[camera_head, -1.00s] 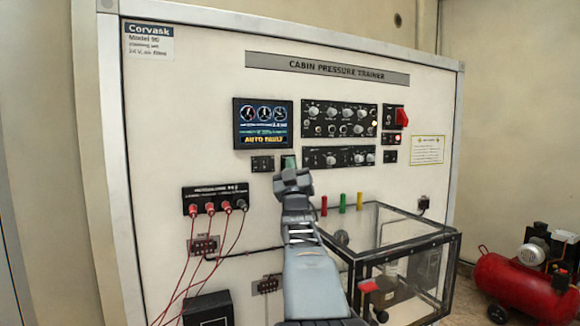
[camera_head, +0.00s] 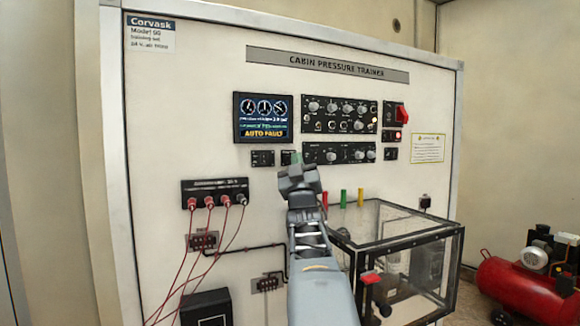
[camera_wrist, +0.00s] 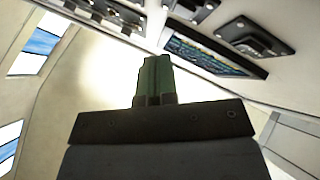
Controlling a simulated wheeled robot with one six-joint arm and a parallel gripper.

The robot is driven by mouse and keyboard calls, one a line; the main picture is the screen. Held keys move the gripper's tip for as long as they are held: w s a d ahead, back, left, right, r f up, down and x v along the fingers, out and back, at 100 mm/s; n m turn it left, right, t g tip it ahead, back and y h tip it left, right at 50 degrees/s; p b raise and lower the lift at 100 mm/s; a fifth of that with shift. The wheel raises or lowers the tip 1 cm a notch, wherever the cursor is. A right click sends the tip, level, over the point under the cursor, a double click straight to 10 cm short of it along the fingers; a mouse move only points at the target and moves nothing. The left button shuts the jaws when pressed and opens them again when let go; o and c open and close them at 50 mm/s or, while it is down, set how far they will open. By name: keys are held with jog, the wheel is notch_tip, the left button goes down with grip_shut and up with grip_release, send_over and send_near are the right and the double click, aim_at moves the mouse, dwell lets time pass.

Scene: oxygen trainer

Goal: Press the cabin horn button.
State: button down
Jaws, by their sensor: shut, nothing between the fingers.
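My gripper (camera_head: 296,159) is in front of the white trainer panel, just below the lower knob panel (camera_head: 339,152) and the display (camera_head: 263,118). Its green fingers are closed together with nothing between them, as the wrist view shows (camera_wrist: 154,78). I cannot read any label for the cabin horn button, so I cannot tell which control it is. Two small black switch plates sit under the display, the left one (camera_head: 262,158) in clear view and the right one (camera_head: 287,157) partly behind my gripper. Contact with the panel cannot be told.
A red switch (camera_head: 402,115) is at the panel's right. Red leads hang from a jack strip (camera_head: 215,192) at left. Green, yellow and red handles stand above a clear, black-framed box (camera_head: 400,240) that juts out at lower right. A red air tank (camera_head: 515,290) stands on the floor.

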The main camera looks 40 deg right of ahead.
jog(key=s, duration=0.1)
jog(key=s+a+b, duration=0.1)
jog(key=shift+s, duration=0.3)
dwell(0.8)
